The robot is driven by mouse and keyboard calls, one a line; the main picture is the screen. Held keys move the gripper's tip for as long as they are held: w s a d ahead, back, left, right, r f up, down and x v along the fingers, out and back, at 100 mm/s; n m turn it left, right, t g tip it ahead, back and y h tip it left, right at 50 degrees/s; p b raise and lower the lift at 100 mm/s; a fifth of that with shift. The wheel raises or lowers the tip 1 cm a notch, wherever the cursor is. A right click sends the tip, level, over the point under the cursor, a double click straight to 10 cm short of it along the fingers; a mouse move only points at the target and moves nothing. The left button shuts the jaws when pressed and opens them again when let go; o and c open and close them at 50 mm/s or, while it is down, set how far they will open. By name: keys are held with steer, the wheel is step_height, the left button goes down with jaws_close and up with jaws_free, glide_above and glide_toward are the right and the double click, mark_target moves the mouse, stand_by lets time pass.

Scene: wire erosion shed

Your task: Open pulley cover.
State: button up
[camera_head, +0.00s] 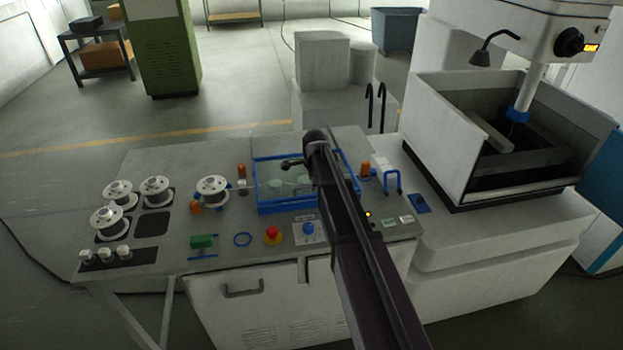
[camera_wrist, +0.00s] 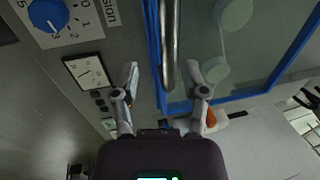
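The pulley cover (camera_head: 272,208) is a blue-framed clear panel lying flat on the workbench, and it looks closed. Its blue frame (camera_wrist: 262,104) and clear pane also show in the wrist view, with pale round pulleys (camera_wrist: 234,14) beneath. A metal bar handle (camera_wrist: 168,45) runs along one blue edge. My gripper (camera_wrist: 163,76) is open, with one finger on each side of the handle's line. The handle's near end lies around the fingertips; I cannot tell whether they touch it. In the head view my arm hides part of the cover and most of the gripper.
White spools (camera_head: 154,188) stand on the bench's left. A red emergency button (camera_head: 272,234) and a blue dial (camera_head: 309,229) sit in front of the cover. Orange-topped posts (camera_head: 365,169) flank it. A large machine tank (camera_head: 440,140) rises at right.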

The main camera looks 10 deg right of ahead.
step_height(320, 180, up, 7)
steer(key=s+p, duration=0.1)
steer(key=p, duration=0.5)
steer(key=shift+s+p, duration=0.15)
steer(key=shift+p, duration=0.15)
steer(key=shift+r, duration=0.1)
steer(key=s+f+n+g+b, duration=0.1)
steer(key=s+f+n+b, duration=0.3)
steer(key=s+n, duration=0.5)
steer(key=s+f+n+g+b, duration=0.1)
steer(key=s+f+n+b, duration=0.3)
steer(key=s+n, duration=0.5)
steer(key=s, duration=0.9)
steer(key=shift+a+f, duration=0.25)
steer(key=shift+f, duration=0.1)
